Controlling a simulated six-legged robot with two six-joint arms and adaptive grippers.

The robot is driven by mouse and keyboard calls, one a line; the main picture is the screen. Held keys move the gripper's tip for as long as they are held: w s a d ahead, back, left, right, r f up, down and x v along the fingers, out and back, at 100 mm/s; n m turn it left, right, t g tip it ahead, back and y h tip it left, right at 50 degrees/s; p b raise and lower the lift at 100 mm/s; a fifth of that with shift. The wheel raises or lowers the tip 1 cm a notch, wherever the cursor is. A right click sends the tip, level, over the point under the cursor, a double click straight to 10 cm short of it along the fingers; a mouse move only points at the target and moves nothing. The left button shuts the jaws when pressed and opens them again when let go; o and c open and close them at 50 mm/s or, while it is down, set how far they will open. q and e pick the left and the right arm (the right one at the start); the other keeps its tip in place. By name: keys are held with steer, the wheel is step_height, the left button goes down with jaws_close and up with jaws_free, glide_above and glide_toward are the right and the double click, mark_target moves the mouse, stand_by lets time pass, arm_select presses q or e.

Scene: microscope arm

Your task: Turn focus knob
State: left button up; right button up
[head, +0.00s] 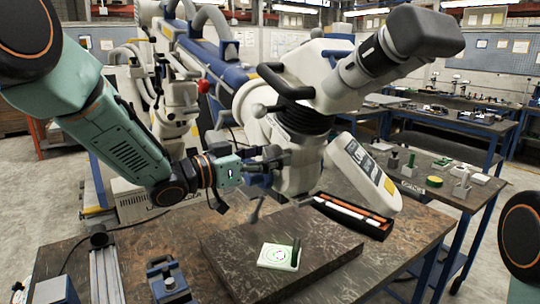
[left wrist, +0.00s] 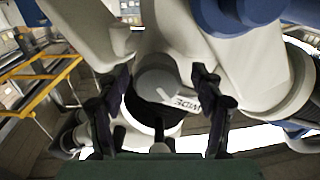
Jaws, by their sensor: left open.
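The white microscope (head: 300,95) stands over the table, with its dark eyepiece end at the upper right. My left gripper (head: 272,160) reaches in from the left, close against the microscope's lower body, and largely hides the focus knob in the head view. In the left wrist view, the two dark fingers of my left gripper (left wrist: 158,110) are open, one on each side of the pale grey round focus knob (left wrist: 158,80). I cannot tell whether either finger touches it. My right gripper is out of view.
A blue clamp block (head: 168,281) stands at the front left. More workbenches stand at the right.

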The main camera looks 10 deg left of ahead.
arm_select(q)
steer(key=shift+w+d, duration=0.15)
steer(key=shift+d, duration=0.35)
steer(key=shift+a, duration=0.35)
steer(key=c, duration=0.6)
steer(key=shift+d, duration=0.15)
steer(key=c, duration=0.3)
steer(key=shift+c, duration=1.2)
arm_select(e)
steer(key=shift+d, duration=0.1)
arm_select(q)
steer(key=shift+m, duration=0.3)
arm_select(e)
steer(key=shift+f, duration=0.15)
arm_select(q)
steer(key=m+b, duration=0.2)
steer(key=m, duration=0.2)
steer(key=shift+m+b, duration=0.9)
steer(key=shift+m, duration=0.2)
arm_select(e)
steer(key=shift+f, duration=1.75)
arm_select(q)
steer(key=shift+r+m, duration=0.1)
steer(key=shift+m, duration=0.2)
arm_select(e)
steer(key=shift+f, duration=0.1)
